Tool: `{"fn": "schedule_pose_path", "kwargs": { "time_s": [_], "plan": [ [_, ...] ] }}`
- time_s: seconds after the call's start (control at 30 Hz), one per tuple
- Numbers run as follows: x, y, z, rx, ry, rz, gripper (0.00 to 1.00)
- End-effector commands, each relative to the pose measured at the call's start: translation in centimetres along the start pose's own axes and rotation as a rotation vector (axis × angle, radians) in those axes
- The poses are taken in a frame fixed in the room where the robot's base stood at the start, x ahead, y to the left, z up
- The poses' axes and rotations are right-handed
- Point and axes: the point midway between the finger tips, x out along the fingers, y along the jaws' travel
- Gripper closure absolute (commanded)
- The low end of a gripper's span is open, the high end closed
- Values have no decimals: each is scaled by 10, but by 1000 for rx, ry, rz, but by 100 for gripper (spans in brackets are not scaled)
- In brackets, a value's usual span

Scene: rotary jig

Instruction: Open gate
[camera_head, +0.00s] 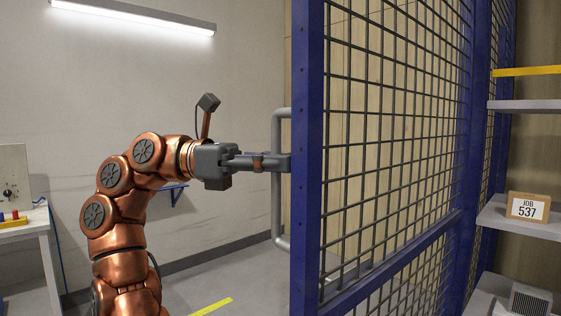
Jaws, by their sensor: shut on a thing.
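The gate (307,120) is a blue metal frame with grey wire mesh, and it fills the middle and right of the view. A vertical grey tubular handle (277,205) stands out from the left side of its near post. My copper arm reaches in from the lower left. My dark grey gripper (277,163) is at the handle's middle height, shut on the handle. The exact contact of the fingertips is partly hidden by the gripper itself.
A workbench (25,229) with a panel stands at far left. The floor behind my arm is open, with a yellow stripe (212,306).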

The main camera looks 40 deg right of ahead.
Motion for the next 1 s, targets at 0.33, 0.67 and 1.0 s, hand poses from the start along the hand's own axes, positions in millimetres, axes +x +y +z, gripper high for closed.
{"fn": "schedule_pose_path", "kwargs": {
  "time_s": [0.33,0.67,1.0],
  "plan": [
    [-2,-1,2,-1,-1,11,63],
    [-2,-1,1,-1,0,9,59],
    [-5,0,9,9,-31,24,59]
  ]
}}
